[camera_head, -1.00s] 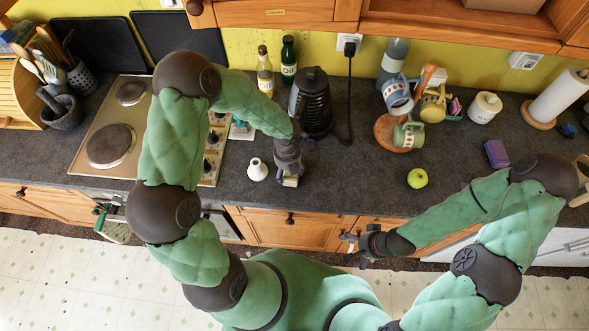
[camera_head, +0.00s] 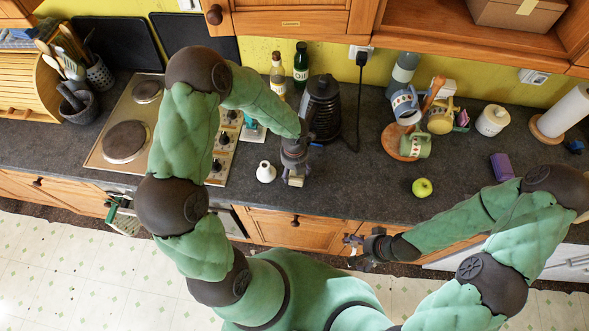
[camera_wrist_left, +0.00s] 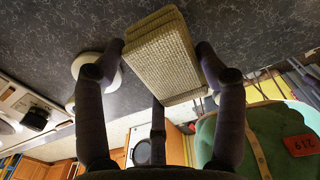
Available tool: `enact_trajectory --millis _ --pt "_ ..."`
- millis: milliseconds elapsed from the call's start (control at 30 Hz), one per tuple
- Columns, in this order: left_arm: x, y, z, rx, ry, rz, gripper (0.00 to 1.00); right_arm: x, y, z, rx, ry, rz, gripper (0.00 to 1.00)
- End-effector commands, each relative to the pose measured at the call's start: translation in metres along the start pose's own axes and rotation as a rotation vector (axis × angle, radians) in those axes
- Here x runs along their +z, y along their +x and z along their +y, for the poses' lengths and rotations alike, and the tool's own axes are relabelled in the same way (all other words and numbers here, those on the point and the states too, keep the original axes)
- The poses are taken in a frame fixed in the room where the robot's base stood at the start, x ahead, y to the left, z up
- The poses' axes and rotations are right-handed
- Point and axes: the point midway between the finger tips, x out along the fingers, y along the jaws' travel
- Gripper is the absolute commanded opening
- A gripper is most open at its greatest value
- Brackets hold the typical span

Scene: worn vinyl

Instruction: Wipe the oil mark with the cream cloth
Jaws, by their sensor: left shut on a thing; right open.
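My left gripper (camera_head: 295,180) is low over the dark worktop (camera_head: 345,180), in front of the black kettle. It is shut on the cream cloth (camera_wrist_left: 165,55), a thick folded woven pad between the fingers in the left wrist view. In the head view only a small pale bit of the cloth shows at the fingertips. I cannot tell whether the cloth touches the worktop. I cannot make out the oil mark in either view. My right gripper (camera_head: 352,243) is open and empty, in front of the worktop's front edge.
A small white funnel-shaped item (camera_head: 266,171) stands close left of my left gripper. The black kettle (camera_head: 322,107) is behind it, the hob (camera_head: 160,90) left. Worktop before the mug stand is clear.

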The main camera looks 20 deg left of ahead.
Motion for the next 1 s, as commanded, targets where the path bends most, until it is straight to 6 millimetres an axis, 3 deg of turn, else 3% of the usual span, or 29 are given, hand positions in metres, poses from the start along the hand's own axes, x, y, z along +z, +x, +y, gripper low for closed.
enact_trajectory --millis 533,1000 --pt "0.001 -0.040 0.000 0.000 0.000 -0.001 0.44 0.001 -0.037 -0.013 0.000 0.000 0.000 0.99" --pt "0.000 -0.040 0.000 0.000 0.000 -0.001 0.44 0.002 -0.038 -0.013 0.000 0.000 0.000 0.99"
